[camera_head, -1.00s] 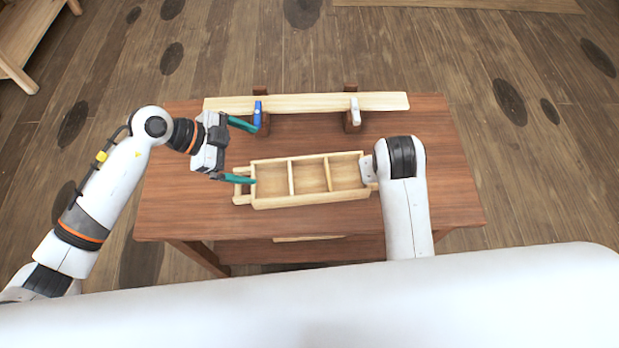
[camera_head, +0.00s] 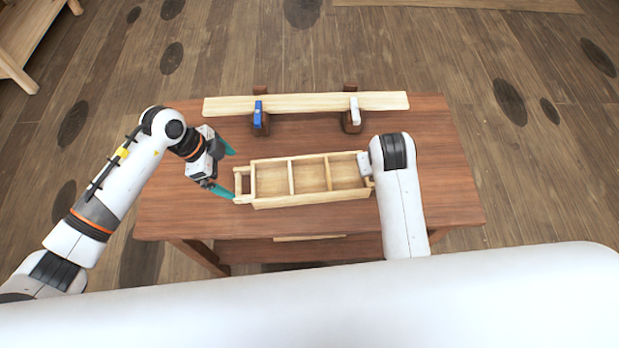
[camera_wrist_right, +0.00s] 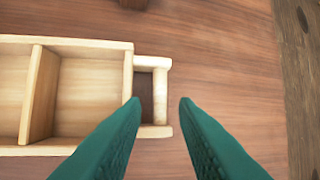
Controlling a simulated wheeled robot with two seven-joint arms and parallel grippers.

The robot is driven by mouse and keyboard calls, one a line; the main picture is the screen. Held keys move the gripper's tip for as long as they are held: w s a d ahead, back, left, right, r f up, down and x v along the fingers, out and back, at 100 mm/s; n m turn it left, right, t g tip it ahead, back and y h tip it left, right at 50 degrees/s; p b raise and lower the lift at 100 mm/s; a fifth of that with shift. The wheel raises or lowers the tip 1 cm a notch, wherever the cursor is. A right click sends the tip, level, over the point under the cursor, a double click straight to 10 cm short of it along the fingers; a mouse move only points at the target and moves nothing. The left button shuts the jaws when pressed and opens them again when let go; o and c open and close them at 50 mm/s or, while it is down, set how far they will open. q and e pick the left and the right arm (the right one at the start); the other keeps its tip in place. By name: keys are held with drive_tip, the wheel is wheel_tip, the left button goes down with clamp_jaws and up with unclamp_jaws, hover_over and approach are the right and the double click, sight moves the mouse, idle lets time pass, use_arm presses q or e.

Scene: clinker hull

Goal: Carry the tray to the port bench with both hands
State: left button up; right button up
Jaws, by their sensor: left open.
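The tray (camera_head: 312,202) is a pale wooden box with three open compartments and a bar handle at each end. It lies on the reddish-brown table, and it also shows in the right wrist view (camera_wrist_right: 90,43). My left gripper (camera_head: 227,171) is open and empty, just left of the tray's left handle (camera_head: 239,184), with its lower teal finger close to that handle. My right gripper (camera_wrist_right: 160,103) is open, with its teal fingertips on either side of the right handle bar (camera_wrist_right: 160,92) in the picture. In the head view my right arm hides these fingers. I cannot tell any contact.
A pale plank (camera_head: 305,104) lies along the table's far side, with a blue clamp (camera_head: 258,112) and a white clamp (camera_head: 354,111). The table (camera_head: 430,175) is bare at right. A wooden bench (camera_head: 28,45) stands at the upper left, with open floor between.

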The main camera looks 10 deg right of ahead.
use_arm(q)
drive_tip(key=x, duration=0.7)
drive_tip(key=shift+r, duration=0.1)
use_arm(e)
drive_tip(key=x, duration=0.7)
drive_tip(key=shift+r, duration=0.1)
use_arm(q)
drive_tip(key=shift+c, duration=0.3)
use_arm(e)
drive_tip(key=shift+c, duration=0.4)
use_arm(q)
drive_tip(key=c, duration=0.6)
use_arm(e)
clamp_jaws()
use_arm(q)
drive_tip(key=c, duration=0.4)
use_arm(e)
drive_tip(key=shift+r, duration=0.1)
